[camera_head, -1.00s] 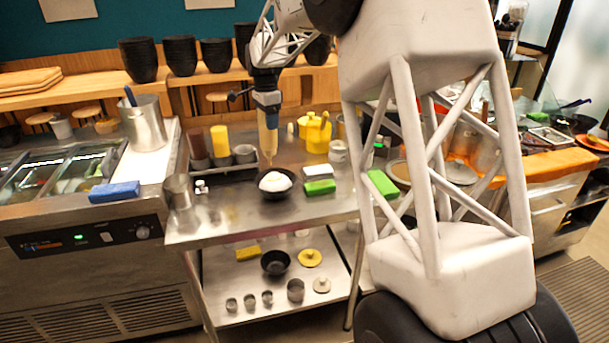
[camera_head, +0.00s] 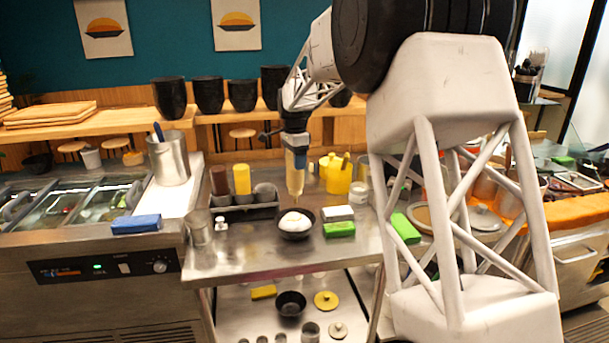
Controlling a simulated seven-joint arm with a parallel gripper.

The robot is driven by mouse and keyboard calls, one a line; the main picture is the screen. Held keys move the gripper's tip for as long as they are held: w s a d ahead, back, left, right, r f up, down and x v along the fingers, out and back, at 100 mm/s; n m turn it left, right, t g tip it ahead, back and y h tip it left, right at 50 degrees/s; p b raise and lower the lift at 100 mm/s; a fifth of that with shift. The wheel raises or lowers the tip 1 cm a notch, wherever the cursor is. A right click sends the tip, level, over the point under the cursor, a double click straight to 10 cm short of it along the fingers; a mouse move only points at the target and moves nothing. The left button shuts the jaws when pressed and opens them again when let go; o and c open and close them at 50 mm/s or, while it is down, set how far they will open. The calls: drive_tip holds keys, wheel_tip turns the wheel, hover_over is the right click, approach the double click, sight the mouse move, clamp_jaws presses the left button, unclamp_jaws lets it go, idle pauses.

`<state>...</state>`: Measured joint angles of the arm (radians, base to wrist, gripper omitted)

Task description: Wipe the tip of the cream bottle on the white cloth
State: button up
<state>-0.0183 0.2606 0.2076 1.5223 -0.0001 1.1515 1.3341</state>
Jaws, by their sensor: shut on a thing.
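My gripper (camera_head: 296,142) is shut on the cream bottle (camera_head: 296,175), a pale tan bottle held upright with its tip pointing down. The tip is just over a black bowl (camera_head: 283,232) that holds a white mound (camera_head: 295,220). Whether the tip touches the mound I cannot tell. A small white block-like thing, which looks like the folded white cloth (camera_head: 337,213), lies on the steel table to the right of the bowl. A green sponge-like block (camera_head: 339,230) lies in front of it. The bottle is apart from the cloth.
A yellow pot (camera_head: 339,176) and a rack of bottles (camera_head: 247,207) stand behind the bowl. Another green block (camera_head: 405,228) lies farther right. A blue block (camera_head: 136,224) and steel pitcher (camera_head: 169,160) are left. The table front (camera_head: 260,262) is mostly clear.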

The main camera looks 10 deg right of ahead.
drive_tip(key=w+d+f, duration=0.2)
drive_tip(key=w+d, duration=0.1)
drive_tip(key=d, duration=0.4)
drive_tip(key=w+d+f, duration=0.2)
drive_tip(key=w+d, duration=0.2)
drive_tip(key=d, duration=0.4)
drive_tip(key=shift+w+f, duration=0.15)
drive_tip(key=shift+d+f, duration=0.1)
drive_tip(key=shift+d, duration=0.1)
drive_tip(key=d+f, duration=0.4)
drive_tip(key=d, duration=0.1)
drive_tip(key=shift+a+r, duration=0.1)
drive_tip(key=shift+a, duration=2.55)
drive_tip(key=shift+f, duration=0.8)
drive_tip(key=shift+d, duration=0.25)
